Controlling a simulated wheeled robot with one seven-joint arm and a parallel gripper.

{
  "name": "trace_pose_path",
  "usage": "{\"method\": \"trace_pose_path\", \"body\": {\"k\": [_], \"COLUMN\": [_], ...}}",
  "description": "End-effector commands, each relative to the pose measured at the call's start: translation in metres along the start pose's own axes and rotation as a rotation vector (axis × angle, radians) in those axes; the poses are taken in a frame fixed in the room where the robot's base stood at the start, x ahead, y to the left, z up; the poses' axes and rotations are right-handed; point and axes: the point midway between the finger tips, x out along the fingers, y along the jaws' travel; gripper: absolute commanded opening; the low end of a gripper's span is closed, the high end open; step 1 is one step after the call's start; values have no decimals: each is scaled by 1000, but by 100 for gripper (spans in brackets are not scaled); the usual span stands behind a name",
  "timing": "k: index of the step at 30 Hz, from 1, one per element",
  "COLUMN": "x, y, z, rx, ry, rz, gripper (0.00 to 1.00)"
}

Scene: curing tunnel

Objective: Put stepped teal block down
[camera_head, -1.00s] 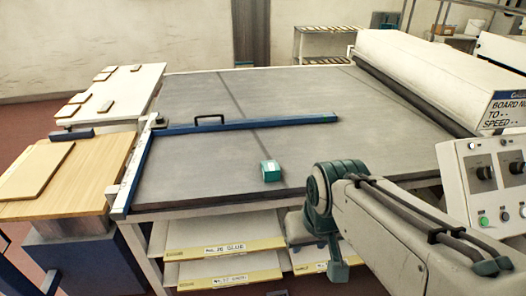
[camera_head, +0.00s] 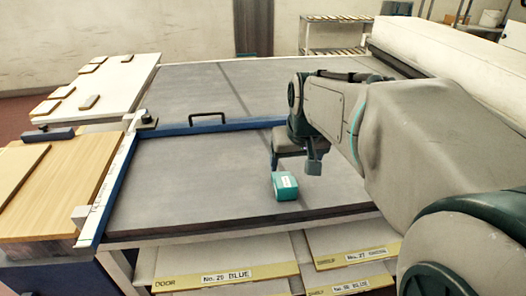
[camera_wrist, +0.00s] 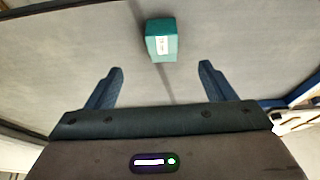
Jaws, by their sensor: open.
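The stepped teal block (camera_head: 286,186), with a white label, rests on the grey table surface (camera_head: 200,180) near its front edge. It also shows in the wrist view (camera_wrist: 161,42), lying ahead of the fingertips and roughly centred between them. My gripper (camera_head: 297,163) is over the table just behind and above the block in the head view. In the wrist view my gripper (camera_wrist: 161,70) has its two dark blue fingers spread wide with nothing between them. The block is apart from both fingers. Its step is hard to make out.
A blue rail (camera_head: 215,127) with a black handle crosses the table behind the block. A wooden board (camera_head: 75,180) and a white side table (camera_head: 100,90) with several small tiles stand at left. Labelled shelves (camera_head: 225,275) sit below the front edge. Grey table left of the block is clear.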

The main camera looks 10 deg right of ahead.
Motion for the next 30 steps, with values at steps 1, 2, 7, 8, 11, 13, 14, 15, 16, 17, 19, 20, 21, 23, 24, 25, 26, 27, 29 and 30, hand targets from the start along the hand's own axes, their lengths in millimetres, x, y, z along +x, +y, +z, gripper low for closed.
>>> {"method": "trace_pose_path", "body": {"k": [1, 2, 7, 8, 11, 13, 14, 15, 16, 17, 19, 20, 21, 23, 24, 25, 26, 27, 29, 30], "x": [11, 13, 28, 33, 54, 68, 73, 80, 85, 89, 95, 97, 99, 102, 106, 109, 113, 120, 130, 136], "y": [2, 2, 2, 2, 2, 1, 1, 1, 1, 1, 1, 1, 1, 0, 0, 0, -1, -2, -3, -4], "z": [-8, -12, -22, -22, -22, -22, -22, -22, -22, -22, -23, -23, -23, -23, -22, -22, -21, -20, -18, -18], "rx": [4, 4, 4, 4, 2, 3, 3, 2, 2, 2, 3, 3, 3, 3, 2, 1, 2, 3, 2, 2], "ry": [7, 10, 17, 17, 14, 15, 15, 16, 15, 16, 17, 18, 19, 19, 17, 16, 17, 15, 15, 16], "rz": [-5, -7, -14, -14, -14, -14, -15, -15, -14, -14, -14, -13, -13, -13, -13, -13, -14, -14, -14, -15], "gripper": [76, 76, 76, 76, 76, 76, 76, 76, 76, 76, 76, 76, 76, 76, 76, 76, 76, 76, 76, 76]}}
